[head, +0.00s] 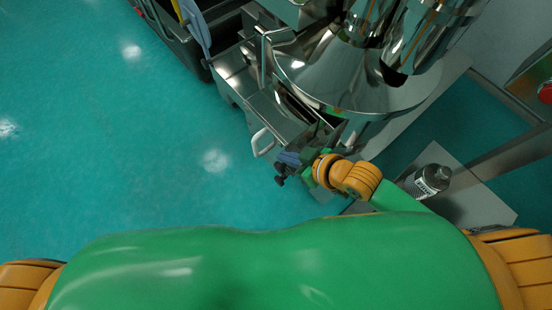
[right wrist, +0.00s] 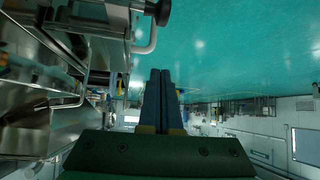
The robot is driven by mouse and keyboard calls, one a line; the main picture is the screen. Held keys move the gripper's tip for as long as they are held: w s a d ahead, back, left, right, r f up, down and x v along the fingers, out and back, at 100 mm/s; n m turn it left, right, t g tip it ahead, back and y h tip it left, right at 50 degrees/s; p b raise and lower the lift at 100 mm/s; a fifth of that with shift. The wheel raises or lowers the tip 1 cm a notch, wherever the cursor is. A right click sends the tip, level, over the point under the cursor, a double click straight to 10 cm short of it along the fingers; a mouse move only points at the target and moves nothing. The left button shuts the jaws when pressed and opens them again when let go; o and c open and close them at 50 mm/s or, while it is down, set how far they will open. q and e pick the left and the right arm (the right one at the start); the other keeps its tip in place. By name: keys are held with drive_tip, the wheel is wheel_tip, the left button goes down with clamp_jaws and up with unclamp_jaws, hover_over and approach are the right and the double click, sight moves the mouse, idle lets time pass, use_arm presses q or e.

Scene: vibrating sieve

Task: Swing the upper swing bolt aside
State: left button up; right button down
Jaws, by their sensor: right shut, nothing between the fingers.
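The sieve (head: 340,70) is a shiny metal machine at the upper right of the head view. A swing bolt with a black knob (right wrist: 161,12) shows at the top of the right wrist view, beside a pale bent handle (right wrist: 148,40). In the head view, the black knob (head: 280,180) is just below my right gripper (head: 285,158), and the handle (head: 257,143) is left of it. My right gripper's fingers (right wrist: 161,75) are shut together and empty, apart from the knob in the wrist view. I cannot tell whether this is the upper bolt. My left gripper is out of view.
A grey bottle (head: 428,181) stands on a light plate right of my right forearm. A dark bin (head: 185,40) is at the upper left of the machine. A red button (head: 545,93) is at the right edge. The teal floor (head: 100,130) at left is clear.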

sight(276, 164)
drive_tip(key=shift+w+a+f+b, duration=0.15)
drive_tip(key=shift+w+a+f, duration=0.25)
drive_tip(key=shift+f, duration=0.95)
drive_tip(key=shift+w+a+f+b, duration=0.2)
drive_tip(key=shift+w+a+f, duration=0.2)
drive_tip(key=shift+f, duration=1)
drive_tip(key=shift+w+a+f+b, duration=0.15)
drive_tip(key=shift+w+a+f, duration=0.25)
drive_tip(key=shift+f, duration=0.95)
drive_tip(key=shift+a, duration=0.1)
